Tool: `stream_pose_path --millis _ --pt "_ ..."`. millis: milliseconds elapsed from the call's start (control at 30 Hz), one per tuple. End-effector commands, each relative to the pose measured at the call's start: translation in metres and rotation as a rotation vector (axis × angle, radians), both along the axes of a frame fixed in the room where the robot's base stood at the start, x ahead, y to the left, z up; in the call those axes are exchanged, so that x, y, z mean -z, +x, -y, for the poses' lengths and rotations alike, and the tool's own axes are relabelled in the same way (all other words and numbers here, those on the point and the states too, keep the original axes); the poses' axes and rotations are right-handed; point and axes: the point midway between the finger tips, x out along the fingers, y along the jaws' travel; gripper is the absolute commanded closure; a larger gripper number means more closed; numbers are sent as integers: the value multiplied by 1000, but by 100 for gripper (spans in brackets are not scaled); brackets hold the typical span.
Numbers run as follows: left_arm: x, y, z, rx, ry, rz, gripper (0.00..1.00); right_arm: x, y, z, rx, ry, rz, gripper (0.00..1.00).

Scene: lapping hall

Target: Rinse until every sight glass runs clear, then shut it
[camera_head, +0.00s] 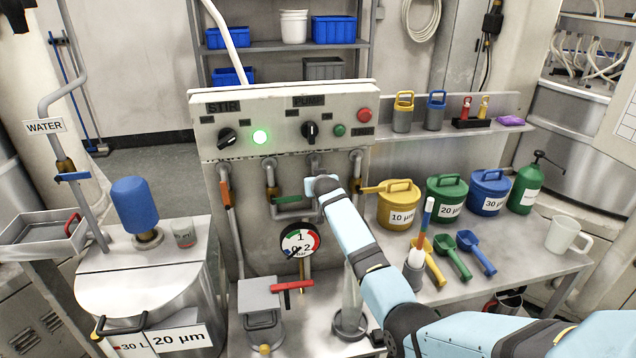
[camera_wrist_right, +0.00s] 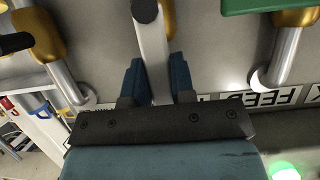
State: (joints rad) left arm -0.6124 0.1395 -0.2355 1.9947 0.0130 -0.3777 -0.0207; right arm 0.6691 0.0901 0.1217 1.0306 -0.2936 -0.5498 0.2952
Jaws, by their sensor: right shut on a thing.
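The grey control panel (camera_head: 285,135) carries a row of pipes with brass-coloured valves. My right gripper (camera_head: 322,186) is at the third valve; in the right wrist view its blue fingers (camera_wrist_right: 158,85) are shut on a pale grey lever (camera_wrist_right: 150,50). The green lever (camera_head: 290,203) lies level; it also shows in the right wrist view (camera_wrist_right: 262,5). The orange lever (camera_head: 227,194) hangs down, and the yellow lever (camera_head: 370,188) points sideways. A translucent upright tube (camera_head: 352,298), perhaps a sight glass, stands below, partly behind my arm; its contents are unclear. My left gripper is out of view.
A green lamp (camera_head: 260,137) glows beside STIR. A gauge (camera_head: 299,241) and red lever (camera_head: 292,286) sit below the valves. The tank (camera_head: 150,285) is left. Labelled pots (camera_head: 400,210), scoops (camera_head: 479,256) and a jug (camera_head: 565,236) occupy the right bench.

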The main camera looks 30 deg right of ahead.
Motion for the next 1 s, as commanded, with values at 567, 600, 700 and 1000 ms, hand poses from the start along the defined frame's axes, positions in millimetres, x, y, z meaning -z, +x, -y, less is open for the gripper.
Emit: stream_pose_path --millis 567,600,700,1000 --pt "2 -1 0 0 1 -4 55 0 -1 0 -1 -3 -1 51" --pt "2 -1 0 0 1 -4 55 -1 -2 -1 -1 -2 -1 51" --pt "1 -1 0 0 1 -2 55 -2 -9 -3 0 -3 -2 51" --pt "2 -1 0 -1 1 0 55 -23 -56 -18 -1 -2 1 51"
